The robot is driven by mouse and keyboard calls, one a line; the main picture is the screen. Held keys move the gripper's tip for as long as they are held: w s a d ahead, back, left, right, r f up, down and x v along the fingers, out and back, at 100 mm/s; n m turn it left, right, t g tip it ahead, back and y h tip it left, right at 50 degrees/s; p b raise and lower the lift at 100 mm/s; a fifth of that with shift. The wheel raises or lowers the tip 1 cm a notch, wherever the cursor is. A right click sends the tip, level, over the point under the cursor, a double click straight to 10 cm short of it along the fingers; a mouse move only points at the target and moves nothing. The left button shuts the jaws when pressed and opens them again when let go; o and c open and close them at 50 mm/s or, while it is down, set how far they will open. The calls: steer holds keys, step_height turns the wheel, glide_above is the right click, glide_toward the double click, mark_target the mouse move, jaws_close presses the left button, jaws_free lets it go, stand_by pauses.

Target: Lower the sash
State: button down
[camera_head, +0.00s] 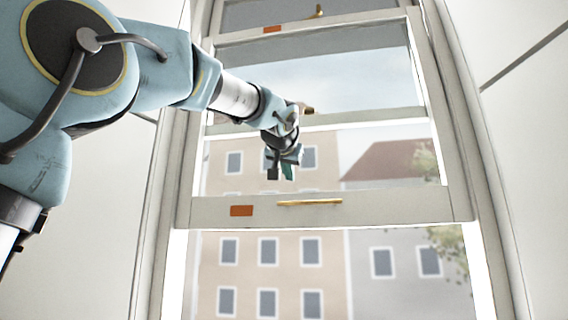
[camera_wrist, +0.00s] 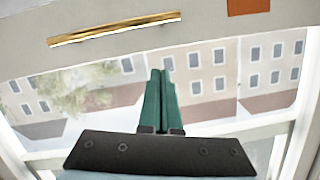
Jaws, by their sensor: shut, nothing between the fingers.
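The sash (camera_head: 360,207) is a pale window frame, raised, with an open gap below its bottom rail. A brass handle (camera_head: 309,202) is fixed on that rail, right of an orange label (camera_head: 241,211). In the wrist view the rail (camera_wrist: 200,22) crosses the top, with the brass handle (camera_wrist: 114,29) at upper left. My gripper (camera_head: 287,175) is in front of the glass, above the handle in the head view and apart from it. Its green fingers (camera_wrist: 162,75) are together and empty, with the handle beyond them to the left in the wrist view.
An upper sash (camera_head: 318,35) has its own orange label (camera_head: 271,29) and small brass fitting (camera_head: 319,11). Window jambs (camera_head: 470,140) stand at both sides. Buildings show outside through the glass and the gap. White walls (camera_head: 520,110) flank the window.

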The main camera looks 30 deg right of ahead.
mark_target(288, 203)
steer(key=p+x, duration=0.1)
steer(key=x, duration=0.3)
steer(key=shift+w+d+f, duration=0.1)
steer(key=shift+f, duration=0.05)
steer(key=f, duration=0.1)
steer(key=f+b, duration=0.1)
steer(key=shift+a+f+b, duration=0.25)
steer(key=shift+a+b, duration=0.05)
steer(key=shift+w+a+f+b, duration=0.15)
steer(key=shift+f+b, duration=0.15)
steer(key=shift+f, duration=0.25)
